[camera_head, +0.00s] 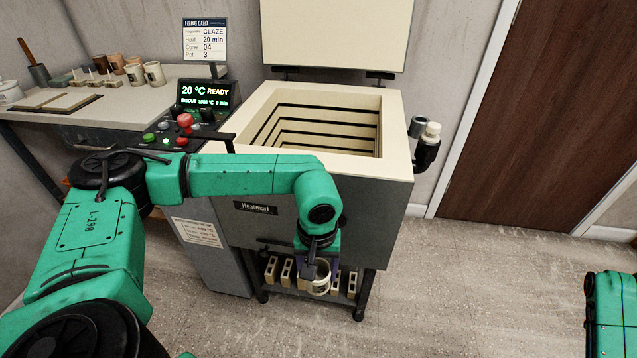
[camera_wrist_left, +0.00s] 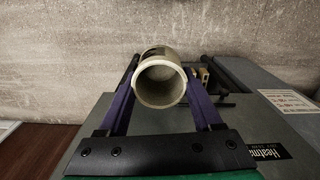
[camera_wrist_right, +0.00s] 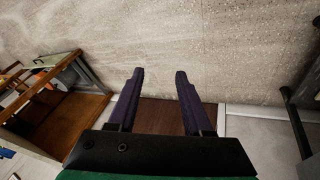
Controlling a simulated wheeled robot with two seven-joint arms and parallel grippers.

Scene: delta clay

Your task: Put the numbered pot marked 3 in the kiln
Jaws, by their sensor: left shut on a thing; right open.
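My left gripper (camera_head: 313,272) is shut on a cream pot (camera_head: 319,285), in front of the kiln's front face and low, by its stand. In the left wrist view the pot (camera_wrist_left: 160,83) sits between the two purple fingers, its open mouth toward the camera. A dark mark shows on its side, but I cannot read a number. The kiln (camera_head: 395,140) stands with its lid (camera_head: 335,30) raised and its chamber open and empty as far as I can see. My right gripper (camera_wrist_right: 158,95) is open and empty; in the head view only part of the right arm shows.
Other pots (camera_head: 154,73) stand on the table (camera_head: 190,72) at left. The control panel (camera_head: 205,95) reads 20 °C READY, beside a firing card (camera_head: 205,40) listing pot 3. Several bricks (camera_head: 287,271) sit on the shelf under the kiln. Floor at right is clear.

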